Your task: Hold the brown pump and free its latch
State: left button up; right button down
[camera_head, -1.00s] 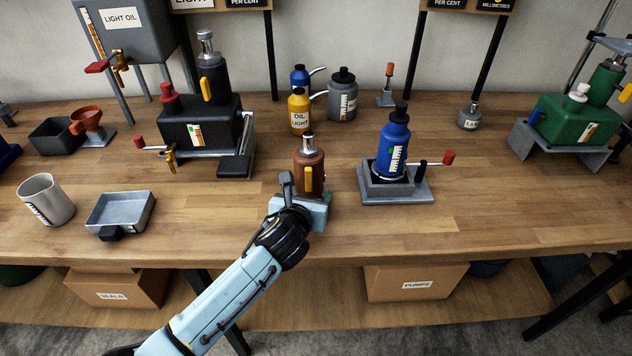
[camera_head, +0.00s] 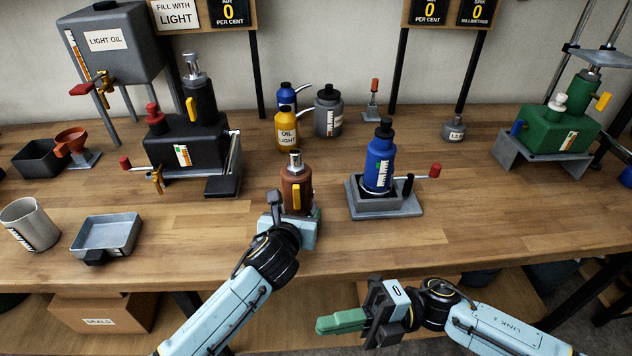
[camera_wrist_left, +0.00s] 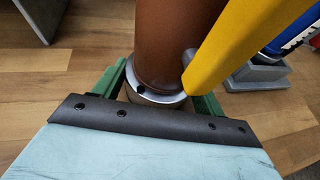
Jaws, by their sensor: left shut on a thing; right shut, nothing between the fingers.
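The brown pump (camera_head: 297,190) stands upright on the wooden bench, with a metal top and a yellow lever (camera_head: 296,199) on its front side. My left gripper (camera_wrist_left: 160,92) is shut around the lower part of the pump; its green fingers lie on both sides of the brown body (camera_wrist_left: 170,40) in the left wrist view. The yellow lever (camera_wrist_left: 245,40) crosses close by there. My right gripper (camera_head: 342,322) is shut and empty, in front of the bench edge, its green fingers pointing left. I cannot make out the latch; the pump's base is largely hidden by my left gripper.
A blue pump (camera_head: 379,165) on a grey base stands just right of the brown pump. A black pump unit (camera_head: 190,145) stands behind left, a metal tray (camera_head: 107,236) at left. Oil cans (camera_head: 287,130) stand behind.

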jog(key=w+d+r+n+t+h, duration=0.2)
jog(key=w+d+r+n+h, duration=0.3)
jog(key=w, duration=0.6)
jog(key=w+d+r+n+t+h, duration=0.2)
jog(key=w+d+r+n+h, duration=0.2)
jog(key=w+r+n, duration=0.6)
jog(key=w+n+h, duration=0.1)
jog(key=n+h, duration=0.1)
jog(key=shift+w+d+n, duration=0.3)
jog(key=shift+w+d, duration=0.1)
send_near(297, 197)
notch_tip(297, 197, down, 4)
jog(key=a, duration=0.1)
jog(key=w+a, duration=0.1)
jog(key=a, duration=0.1)
jog(key=shift+a+f, duration=0.2)
jog(key=shift+a, duration=0.05)
